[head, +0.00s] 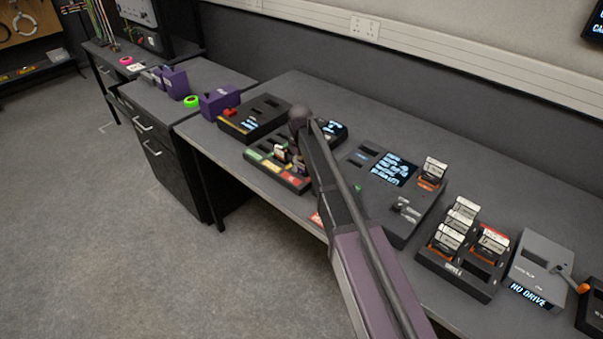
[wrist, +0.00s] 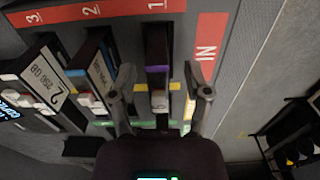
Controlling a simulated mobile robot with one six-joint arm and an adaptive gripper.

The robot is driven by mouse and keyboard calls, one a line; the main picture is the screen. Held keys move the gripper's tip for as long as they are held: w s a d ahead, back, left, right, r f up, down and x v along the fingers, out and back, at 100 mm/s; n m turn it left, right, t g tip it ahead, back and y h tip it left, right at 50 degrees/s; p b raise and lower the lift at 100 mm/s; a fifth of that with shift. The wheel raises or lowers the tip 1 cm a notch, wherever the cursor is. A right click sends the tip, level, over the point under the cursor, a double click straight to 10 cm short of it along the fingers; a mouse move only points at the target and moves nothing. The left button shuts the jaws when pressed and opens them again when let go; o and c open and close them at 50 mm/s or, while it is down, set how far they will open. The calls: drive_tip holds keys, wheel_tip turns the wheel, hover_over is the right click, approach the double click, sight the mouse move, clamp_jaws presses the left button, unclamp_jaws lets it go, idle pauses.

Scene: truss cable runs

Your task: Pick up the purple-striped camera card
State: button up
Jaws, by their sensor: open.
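In the wrist view, a dark camera card with a purple stripe (wrist: 157,69) stands in the slot marked 1 of a grey card tray with red label strips. My gripper (wrist: 160,88) is open, with one finger on each side of this card. A visible gap lies between each finger and the card, and I cannot tell how deep the fingers reach. In the head view, the tray (head: 290,181) sits on the desk beside my arm. My arm hides part of it, and the purple stripe cannot be made out there.
White-labelled cards stand in the neighbouring slots 2 (wrist: 104,72) and 3 (wrist: 47,70), close to the left finger. In the head view, a black box (head: 255,119) is behind the tray.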

idle(0.6)
clamp_jaws()
